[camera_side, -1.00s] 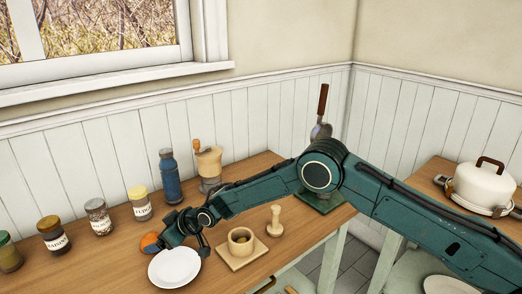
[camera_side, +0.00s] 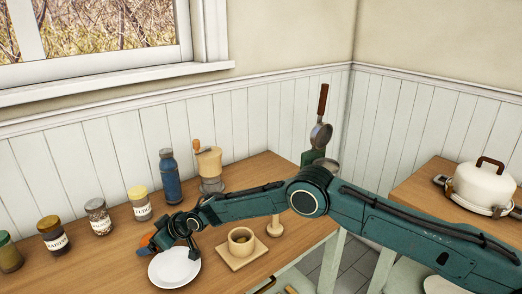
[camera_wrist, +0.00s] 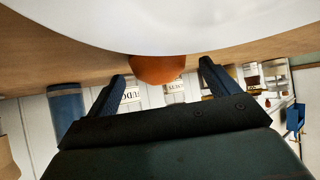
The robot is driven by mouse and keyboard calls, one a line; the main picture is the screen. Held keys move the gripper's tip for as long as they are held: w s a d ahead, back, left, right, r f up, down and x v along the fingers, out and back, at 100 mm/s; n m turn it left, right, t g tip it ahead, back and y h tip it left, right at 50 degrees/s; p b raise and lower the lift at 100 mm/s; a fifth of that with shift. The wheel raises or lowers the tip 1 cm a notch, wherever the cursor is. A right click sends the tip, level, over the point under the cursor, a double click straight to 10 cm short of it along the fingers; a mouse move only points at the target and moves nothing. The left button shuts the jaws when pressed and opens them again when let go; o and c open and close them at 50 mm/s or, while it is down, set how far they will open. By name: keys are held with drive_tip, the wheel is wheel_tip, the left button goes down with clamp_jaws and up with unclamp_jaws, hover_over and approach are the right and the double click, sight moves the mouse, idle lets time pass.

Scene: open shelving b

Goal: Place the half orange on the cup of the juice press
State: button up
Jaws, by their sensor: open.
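The half orange (camera_side: 147,241) is on the wooden table beside the white plate (camera_side: 174,268), partly hidden by my gripper (camera_side: 175,243) in the side view. In the wrist view, the orange (camera_wrist: 158,68) shows between the two open fingers of my gripper (camera_wrist: 162,70), with a gap on each side. The juice press (camera_side: 307,158) stands at the right end of the table. It has a green column, a raised lever with a brown handle, and a metal cup (camera_side: 327,164). My arm hides its lower part.
The white plate's rim is close to my gripper. Several jars, a blue bottle (camera_side: 169,178) and a grinder (camera_side: 209,168) line the back. A white pot (camera_side: 480,186) is on another table.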

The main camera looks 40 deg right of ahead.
drive_tip(key=shift+w+a+f, duration=0.2)
drive_tip(key=shift+w+f, duration=0.05)
idle(0.5)
drive_tip(key=c, duration=1.2)
drive_tip(key=shift+o, duration=0.2)
drive_tip(key=shift+r, duration=0.1)
wheel_tip(320, 180, up, 20)
